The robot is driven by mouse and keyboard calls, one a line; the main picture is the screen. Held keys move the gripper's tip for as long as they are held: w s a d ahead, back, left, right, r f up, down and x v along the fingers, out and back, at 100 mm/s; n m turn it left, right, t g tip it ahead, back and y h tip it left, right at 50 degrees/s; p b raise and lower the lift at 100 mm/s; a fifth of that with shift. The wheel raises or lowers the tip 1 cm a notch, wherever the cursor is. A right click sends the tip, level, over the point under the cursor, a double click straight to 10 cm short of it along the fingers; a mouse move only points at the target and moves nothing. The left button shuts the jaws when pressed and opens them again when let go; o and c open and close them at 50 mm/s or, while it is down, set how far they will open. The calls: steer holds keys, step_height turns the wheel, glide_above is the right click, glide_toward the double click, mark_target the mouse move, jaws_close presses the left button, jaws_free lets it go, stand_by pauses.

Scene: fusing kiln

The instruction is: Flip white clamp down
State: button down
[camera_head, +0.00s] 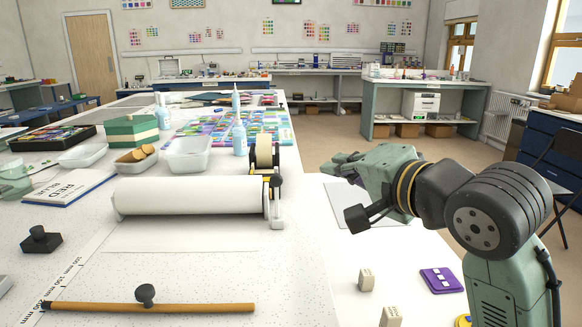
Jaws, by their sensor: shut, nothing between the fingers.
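A white roll (190,196) lies in a dispenser on the speckled worktop. At its right end stands a white end bracket (277,208) with a black knob beside a tan tape roll (264,152). This bracket may be the white clamp, but I cannot tell for sure; no other part clearly shows as a clamp. My gripper (338,163) points left, to the right of the bracket and apart from it. It is shut and empty. My arm hides part of the area behind it.
A wooden rod (150,308) with a black knob lies in front. Two small beige blocks (367,279) and a purple block (440,280) lie at the right front. A clear tub (189,155) and a blue bottle (239,138) stand behind the roll. Bare worktop lies before the roll.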

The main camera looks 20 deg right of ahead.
steer(key=shift+s+d, duration=0.1)
steer(key=shift+s, duration=0.05)
steer(key=p, duration=0.2)
glide_above(277, 196)
steer(key=s+d, duration=0.3)
steer(key=shift+w+f, duration=0.1)
steer(key=shift+f, duration=1.55)
steer(key=shift+r, duration=0.1)
